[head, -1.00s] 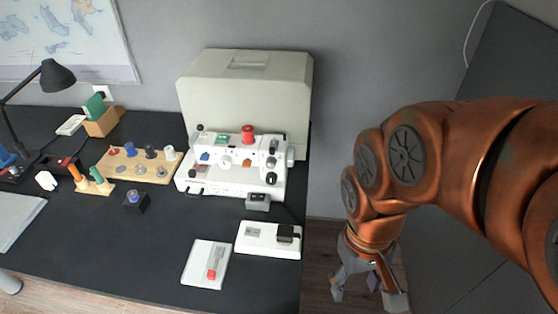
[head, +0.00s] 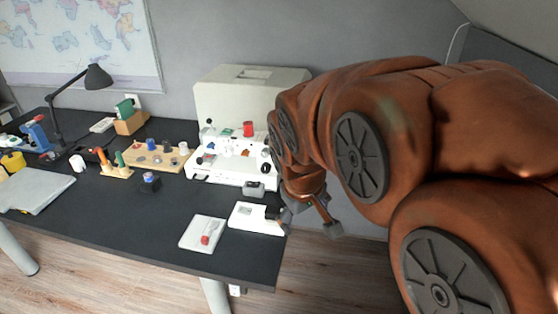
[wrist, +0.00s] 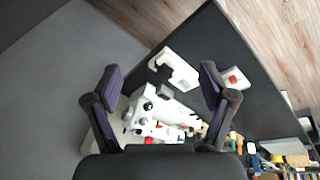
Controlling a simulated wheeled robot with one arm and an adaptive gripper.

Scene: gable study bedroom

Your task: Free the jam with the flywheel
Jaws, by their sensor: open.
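A white sewing machine (head: 225,172) stands at the back right of the black table, its front covered with small knobs and coloured parts. My arm hides its right end in the head view, where the flywheel sat earlier. In the wrist view the machine (wrist: 165,112) lies beyond and between my fingers, with dark round knobs; I cannot tell which part there is the flywheel. My gripper (head: 308,224) is at the table's right edge, in front and to the right of the machine. It is open and empty, its fingers (wrist: 161,78) wide apart.
A pale machine cover (head: 225,95) stands behind the machine. A white plate with a black block (head: 245,213) and a white plate with a red-ended tool (head: 203,234) lie in front. A wooden spool rack (head: 155,158) stands left. A lamp (head: 97,77) stands further left.

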